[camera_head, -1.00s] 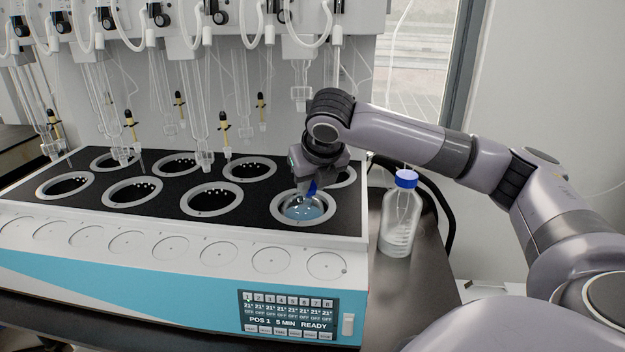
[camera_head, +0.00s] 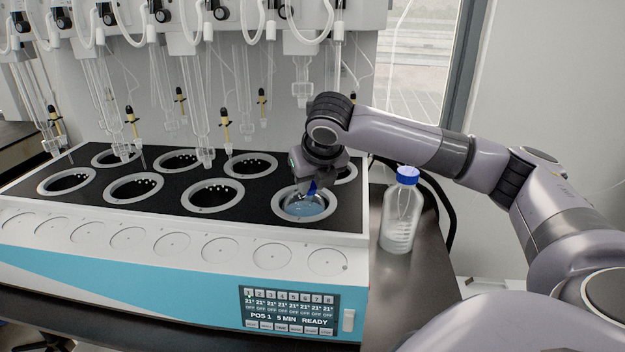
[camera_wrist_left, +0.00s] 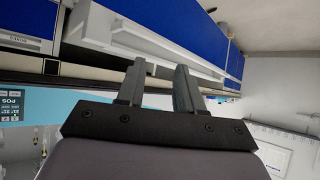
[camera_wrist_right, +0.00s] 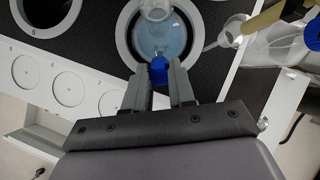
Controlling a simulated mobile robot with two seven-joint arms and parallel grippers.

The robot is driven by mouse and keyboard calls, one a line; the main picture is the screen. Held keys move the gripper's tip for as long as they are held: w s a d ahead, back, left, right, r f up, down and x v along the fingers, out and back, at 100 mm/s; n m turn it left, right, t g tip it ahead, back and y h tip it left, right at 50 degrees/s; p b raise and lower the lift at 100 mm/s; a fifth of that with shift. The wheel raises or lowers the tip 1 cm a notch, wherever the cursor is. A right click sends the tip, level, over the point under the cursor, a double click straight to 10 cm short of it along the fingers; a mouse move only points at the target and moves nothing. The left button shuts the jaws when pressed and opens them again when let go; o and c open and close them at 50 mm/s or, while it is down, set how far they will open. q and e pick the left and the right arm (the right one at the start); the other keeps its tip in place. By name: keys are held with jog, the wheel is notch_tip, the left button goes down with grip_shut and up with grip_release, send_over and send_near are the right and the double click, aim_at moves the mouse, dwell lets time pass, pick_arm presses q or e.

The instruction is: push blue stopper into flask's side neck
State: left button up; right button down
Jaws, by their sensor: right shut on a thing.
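The round flask with blue liquid (camera_head: 304,206) sits in the front right well of the distiller; it also shows in the right wrist view (camera_wrist_right: 172,42). The blue stopper (camera_head: 312,187) is between the fingertips of my right gripper (camera_head: 318,184), at the flask's upper side. In the right wrist view, the right gripper (camera_wrist_right: 160,84) is shut on the stopper (camera_wrist_right: 158,70), whose far end lies against the flask. Whether it is inside the side neck is hidden. My left gripper (camera_wrist_left: 158,85) is open and empty, away from the flask.
The distiller (camera_head: 150,262) has several empty wells. Glass tubes (camera_head: 200,125) hang behind and above them. A clear bottle with a blue cap (camera_head: 400,215) stands on the dark bench (camera_head: 425,285), right of the distiller.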

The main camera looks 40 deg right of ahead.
jog(key=shift+f, duration=0.1)
jog(key=c, duration=0.9)
grip_release()
jog(key=shift+o, duration=0.2)
jog(key=v, duration=0.7)
